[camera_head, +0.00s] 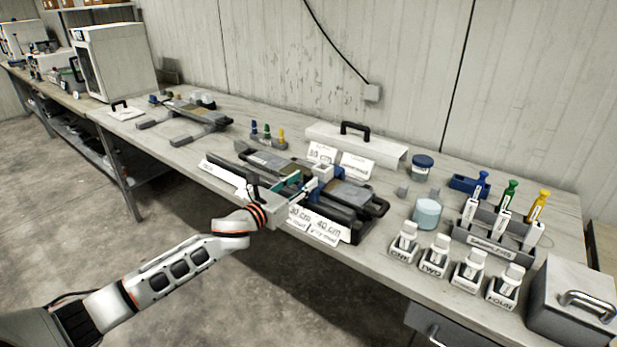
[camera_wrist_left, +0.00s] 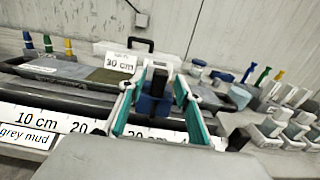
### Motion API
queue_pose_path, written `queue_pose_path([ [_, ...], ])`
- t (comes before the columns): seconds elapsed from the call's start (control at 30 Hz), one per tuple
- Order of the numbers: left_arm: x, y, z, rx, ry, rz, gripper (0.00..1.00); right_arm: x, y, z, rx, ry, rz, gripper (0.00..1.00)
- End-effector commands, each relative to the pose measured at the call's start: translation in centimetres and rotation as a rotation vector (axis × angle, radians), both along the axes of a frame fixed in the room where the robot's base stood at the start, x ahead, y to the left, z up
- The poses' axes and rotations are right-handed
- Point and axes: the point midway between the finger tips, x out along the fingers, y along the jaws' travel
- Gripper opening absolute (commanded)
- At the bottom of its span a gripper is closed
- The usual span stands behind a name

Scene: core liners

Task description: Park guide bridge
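The guide bridge appears to be the small blue-and-white block (camera_head: 322,172) on the core tray (camera_head: 350,196) near the middle of the bench. In the left wrist view it is a blue block with a black upright grip (camera_wrist_left: 157,82). My left gripper (camera_head: 303,186) is at the tray's front side, its teal-padded fingers spread. In the left wrist view the fingertips (camera_wrist_left: 158,84) stand on either side of the block, with a gap at the right; contact at the left is unclear. My right gripper is not in view.
Length labels (camera_head: 318,226) line the tray's front edge. A white cover with a black handle (camera_head: 356,143) lies behind the tray.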

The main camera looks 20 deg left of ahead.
Motion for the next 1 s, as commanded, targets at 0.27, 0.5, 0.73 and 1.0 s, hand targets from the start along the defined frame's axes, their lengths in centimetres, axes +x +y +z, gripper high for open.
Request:
queue_pose_path([
  [0.27,2.8,-1.0,0.0,-0.002,0.001,0.0,0.33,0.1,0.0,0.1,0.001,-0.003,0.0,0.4],
  [0.5,3.0,-1.2,0.0,-0.002,0.002,0.0,0.33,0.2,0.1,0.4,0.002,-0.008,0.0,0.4],
  [0.73,3.0,-1.1,0.0,-0.003,0.001,0.0,0.0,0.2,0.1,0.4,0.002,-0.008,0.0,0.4],
  [1.0,3.2,-0.7,-0.1,-0.001,0.001,0.001,0.0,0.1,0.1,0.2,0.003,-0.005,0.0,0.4],
])
